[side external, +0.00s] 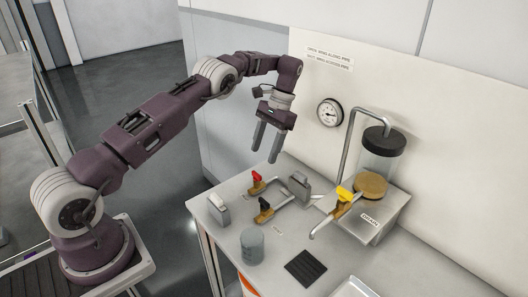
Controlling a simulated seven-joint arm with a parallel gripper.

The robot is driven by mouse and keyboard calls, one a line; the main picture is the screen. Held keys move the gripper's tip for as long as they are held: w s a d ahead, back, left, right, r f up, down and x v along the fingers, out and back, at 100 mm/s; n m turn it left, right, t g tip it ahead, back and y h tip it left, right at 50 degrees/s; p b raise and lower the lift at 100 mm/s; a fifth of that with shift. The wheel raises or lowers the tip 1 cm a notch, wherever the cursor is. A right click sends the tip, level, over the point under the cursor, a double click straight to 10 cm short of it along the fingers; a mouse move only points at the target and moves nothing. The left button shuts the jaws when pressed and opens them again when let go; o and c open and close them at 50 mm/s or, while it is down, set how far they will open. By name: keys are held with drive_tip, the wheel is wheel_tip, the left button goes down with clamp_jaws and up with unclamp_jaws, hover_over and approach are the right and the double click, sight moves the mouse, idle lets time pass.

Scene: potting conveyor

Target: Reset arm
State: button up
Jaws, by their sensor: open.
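My gripper (267,144) is open and empty. Its two grey fingers point down in the air above the back left of the grey bench (288,240). It appears apart from everything on the bench. My arm reaches over from its base at the left.
Red (257,178), black (265,205) and yellow (344,194) valve handles stand on bench pipework. A clear cylinder with a black lid (380,150) sits on a box labelled DRAIN. A beaker (252,246), a black mat (306,268) and a tray (355,290) are nearer the front. A gauge (329,112) hangs behind.

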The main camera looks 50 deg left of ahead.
drive_tip(key=s+d+r+t, duration=0.1)
drive_tip(key=s+d+r, duration=0.1)
drive_tip(key=r, duration=0.6)
drive_tip(key=s+d+r+t, duration=0.1)
drive_tip(key=d+r+t, duration=0.1)
drive_tip(key=r, duration=0.6)
drive_tip(key=s+d+r+t, duration=0.2)
drive_tip(key=s+d+r, duration=0.3)
drive_tip(key=s+r, duration=0.35)
drive_tip(key=s+d+f+t, duration=0.2)
drive_tip(key=s, duration=0.8)
drive_tip(key=s+d+f+t, duration=0.1)
drive_tip(key=s+d+t, duration=0.2)
drive_tip(key=s, duration=0.8)
drive_tip(key=shift+f, duration=0.4)
